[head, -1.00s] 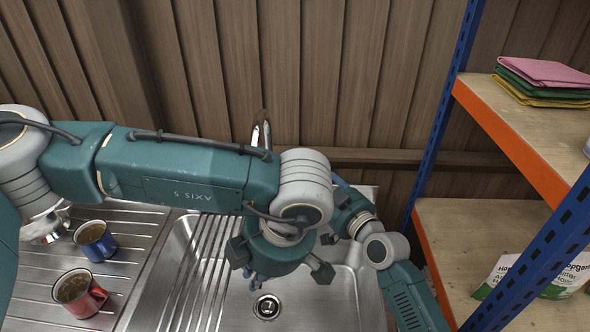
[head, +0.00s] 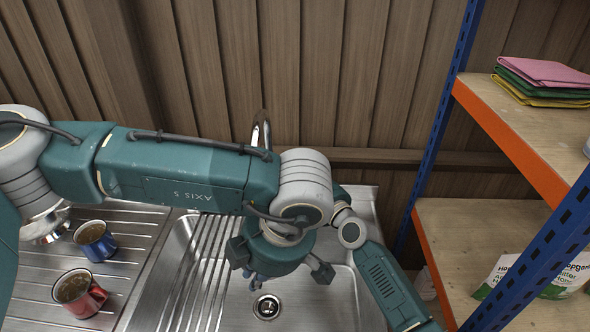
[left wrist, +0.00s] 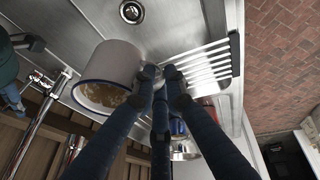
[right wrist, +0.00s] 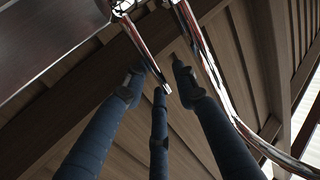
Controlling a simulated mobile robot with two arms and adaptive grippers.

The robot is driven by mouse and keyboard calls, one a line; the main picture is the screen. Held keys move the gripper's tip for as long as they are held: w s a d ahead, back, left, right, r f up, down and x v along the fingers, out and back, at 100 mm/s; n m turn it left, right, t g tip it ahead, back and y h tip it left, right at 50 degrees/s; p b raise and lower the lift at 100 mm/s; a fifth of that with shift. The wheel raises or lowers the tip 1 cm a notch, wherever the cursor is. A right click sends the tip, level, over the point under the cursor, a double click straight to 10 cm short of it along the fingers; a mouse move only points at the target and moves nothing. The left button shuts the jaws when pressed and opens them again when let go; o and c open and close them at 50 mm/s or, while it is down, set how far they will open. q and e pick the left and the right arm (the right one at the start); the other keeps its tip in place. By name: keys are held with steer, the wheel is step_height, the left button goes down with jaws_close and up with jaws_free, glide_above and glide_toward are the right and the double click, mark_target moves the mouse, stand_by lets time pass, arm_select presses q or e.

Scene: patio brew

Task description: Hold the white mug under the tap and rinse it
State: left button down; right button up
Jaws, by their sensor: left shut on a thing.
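The white mug (left wrist: 112,68) with a blue rim shows in the left wrist view, with brown residue inside. My left gripper (left wrist: 162,76) is shut on it at its side, over the sink; the exact grip on the handle is partly hidden. In the head view my left gripper (head: 262,272) hangs over the sink (head: 335,295) and hides the mug. The chrome tap (head: 263,132) rises behind my left arm; its pipe also shows in the right wrist view (right wrist: 222,103). My right gripper (right wrist: 162,82) is open and empty beside the tap pipe. No water is visible.
A blue mug (head: 96,241) and a red mug (head: 79,293), both with brown contents, stand on the drainboard at left. A shelf with an orange edge (head: 520,140) and blue posts stands at right, holding folded cloths (head: 543,76). A plank wall is behind.

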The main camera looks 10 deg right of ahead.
jaws_close()
steer(key=shift+s+a+r+n+t, duration=0.15)
steer(key=shift+r+n+t, duration=0.1)
steer(key=shift+n+t, duration=0.05)
steer(key=shift+s+a+f+n+t+y, duration=0.15)
steer(key=shift+s+n+t+y, duration=0.15)
steer(key=shift+s+t, duration=0.15)
steer(key=shift+s+d+f+n+t+y, duration=0.1)
steer(key=shift+s+f+n+t+y, duration=0.1)
steer(key=shift+s+n+t, duration=0.2)
steer(key=shift+s, duration=0.1)
steer(key=shift+o, duration=1.5)
jaws_free()
